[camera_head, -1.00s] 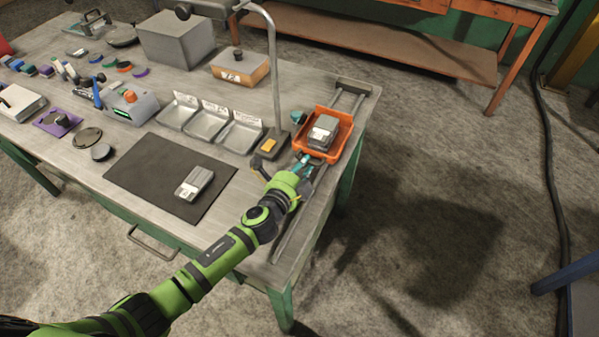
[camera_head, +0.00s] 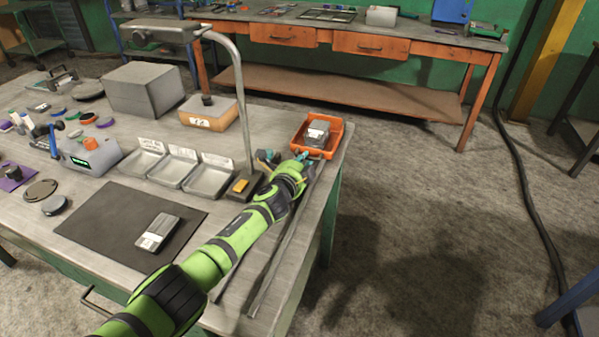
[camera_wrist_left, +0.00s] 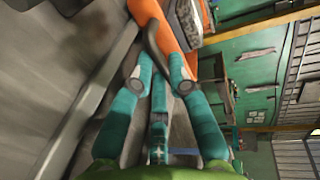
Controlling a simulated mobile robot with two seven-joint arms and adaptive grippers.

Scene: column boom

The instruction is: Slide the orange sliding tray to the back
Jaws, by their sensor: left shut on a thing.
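The orange sliding tray (camera_head: 338,139) sits at the far end of its rails (camera_head: 272,262), near the back right corner of the grey workbench. A grey boxy item (camera_head: 317,133) lies in it. My left gripper (camera_head: 304,162) is at the tray's near side. In the left wrist view, the teal fingers (camera_wrist_left: 160,84) close around a dark curved handle (camera_wrist_left: 154,48) on the orange tray wall (camera_wrist_left: 172,20). The rails' back end is hidden behind the tray. My right gripper is not in view.
A lamp-like post (camera_head: 245,115) stands left of the rails. Grey trays (camera_head: 208,181), a dark mat (camera_head: 95,230) with a grey device (camera_head: 157,232), and a labelled box (camera_head: 208,115) lie further left. An orange workbench (camera_head: 350,85) stands behind. Open floor lies right.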

